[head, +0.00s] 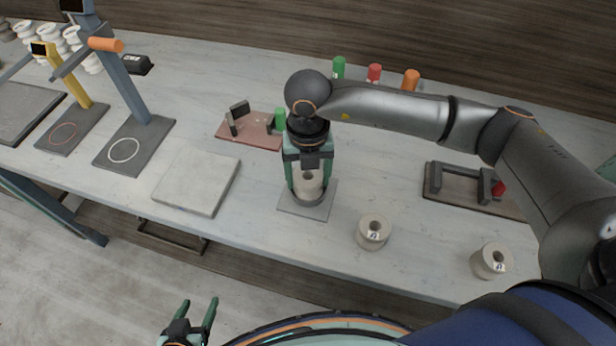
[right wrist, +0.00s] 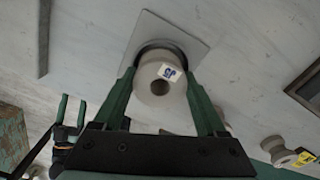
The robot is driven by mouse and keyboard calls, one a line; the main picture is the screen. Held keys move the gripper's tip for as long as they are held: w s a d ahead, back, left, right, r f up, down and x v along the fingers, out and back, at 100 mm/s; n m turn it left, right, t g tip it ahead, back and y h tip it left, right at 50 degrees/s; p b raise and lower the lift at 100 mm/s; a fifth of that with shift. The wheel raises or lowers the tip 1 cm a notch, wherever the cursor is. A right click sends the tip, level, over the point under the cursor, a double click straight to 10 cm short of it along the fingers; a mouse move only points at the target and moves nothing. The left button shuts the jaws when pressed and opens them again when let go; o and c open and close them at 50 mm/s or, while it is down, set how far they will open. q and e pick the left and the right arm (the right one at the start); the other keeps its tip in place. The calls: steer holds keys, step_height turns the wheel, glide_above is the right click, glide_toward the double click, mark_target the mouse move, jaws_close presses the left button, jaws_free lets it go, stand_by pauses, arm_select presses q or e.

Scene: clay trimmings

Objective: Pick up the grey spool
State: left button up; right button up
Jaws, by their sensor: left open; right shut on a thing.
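A grey spool (head: 309,184) is between the fingers of my right gripper (head: 307,188), which is shut on it over a square grey plate (head: 323,208). The spool also shows in the right wrist view (right wrist: 152,96), with its hole and a white label facing the camera and a finger on each side. A dark ring shows around its far end; I cannot tell if it touches the plate. Two similar greyish spools stand on the table, one near the middle (head: 367,241) and one to the right (head: 482,264). My left gripper (head: 200,314) is open and empty in front of the table.
A pale square slab (head: 197,181) lies left of the plate. A reddish board with dark blocks (head: 248,138) is behind it. A dark fixture (head: 462,185) stands right. Upright stands (head: 138,130) are at the left; green, red and orange cylinders (head: 374,73) at the back.

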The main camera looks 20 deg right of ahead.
steer(key=shift+w+r, duration=0.1)
steer(key=shift+r, duration=0.5)
steer(key=s+a+r+b, duration=0.2)
steer(key=s+a+r, duration=0.3)
steer(key=s+r, duration=0.6)
steer(key=shift+s+a+r, duration=0.2)
steer(key=shift+s+r, duration=0.15)
steer(key=shift+s, duration=0.7)
